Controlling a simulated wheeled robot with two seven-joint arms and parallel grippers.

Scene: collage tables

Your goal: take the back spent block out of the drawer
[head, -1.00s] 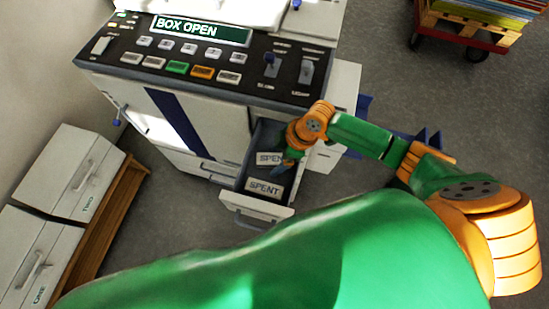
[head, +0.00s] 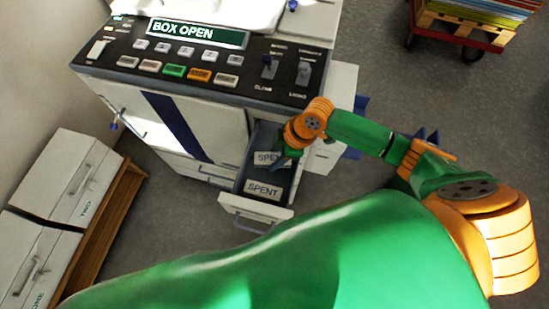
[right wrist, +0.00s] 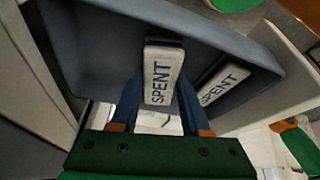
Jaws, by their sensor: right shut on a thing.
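The open drawer (head: 250,206) sticks out of the front of the white machine. Two pale blocks marked SPENT are in it: the back spent block (head: 265,158) and the front spent block (head: 264,190). My right gripper (head: 284,164) reaches into the drawer at the back block and partly covers it. In the right wrist view, my right gripper (right wrist: 160,108) has its blue fingers on either side of the back spent block (right wrist: 163,72), shut on it. The front spent block (right wrist: 222,82) lies apart, to the right, on the drawer floor. My left gripper is not in view.
The machine's control panel (head: 205,70) has a display reading BOX OPEN. White boxes (head: 62,180) stand on a wooden base at the left. A red cart (head: 470,32) with a pallet stands at the top right. The drawer walls close in around my fingers.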

